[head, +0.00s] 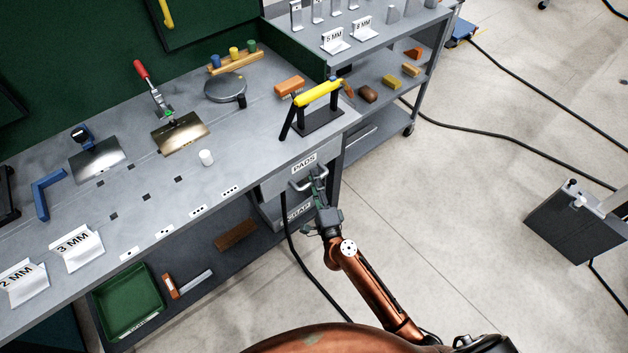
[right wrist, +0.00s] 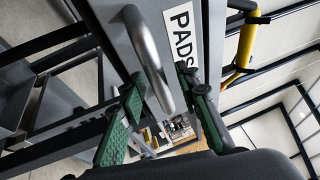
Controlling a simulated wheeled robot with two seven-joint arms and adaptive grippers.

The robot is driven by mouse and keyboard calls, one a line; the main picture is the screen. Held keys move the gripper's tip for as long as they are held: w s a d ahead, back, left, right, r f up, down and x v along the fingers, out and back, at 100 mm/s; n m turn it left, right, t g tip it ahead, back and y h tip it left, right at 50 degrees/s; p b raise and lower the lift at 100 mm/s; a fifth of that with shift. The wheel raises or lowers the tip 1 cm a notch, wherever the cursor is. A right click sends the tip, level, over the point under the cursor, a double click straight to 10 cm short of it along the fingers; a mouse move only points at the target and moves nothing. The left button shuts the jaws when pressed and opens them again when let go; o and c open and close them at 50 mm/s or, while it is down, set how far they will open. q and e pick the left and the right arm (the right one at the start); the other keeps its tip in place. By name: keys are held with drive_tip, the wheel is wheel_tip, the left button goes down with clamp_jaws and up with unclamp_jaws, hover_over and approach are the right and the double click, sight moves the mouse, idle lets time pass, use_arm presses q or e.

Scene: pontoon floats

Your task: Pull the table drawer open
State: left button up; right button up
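The table drawer (head: 272,188) is a grey front under the right end of the workbench, with a white PADS label (head: 304,162). It looks closed. Its metal bar handle (head: 299,184) also shows large in the right wrist view (right wrist: 148,58). My right gripper (head: 316,176) is at the handle, with its fingers apart. In the right wrist view its green-padded fingers (right wrist: 162,88) stand on either side of the handle's lower part, with gaps visible; I cannot tell whether either touches. My left gripper is not in view.
A second drawer labelled SCRAP (head: 297,212) sits below. A black stand with a yellow bar (head: 318,94) is on the bench (head: 240,150) above. A black cable hangs left of my right arm.

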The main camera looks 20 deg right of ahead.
drive_tip(key=shift+c, duration=0.4)
clamp_jaws()
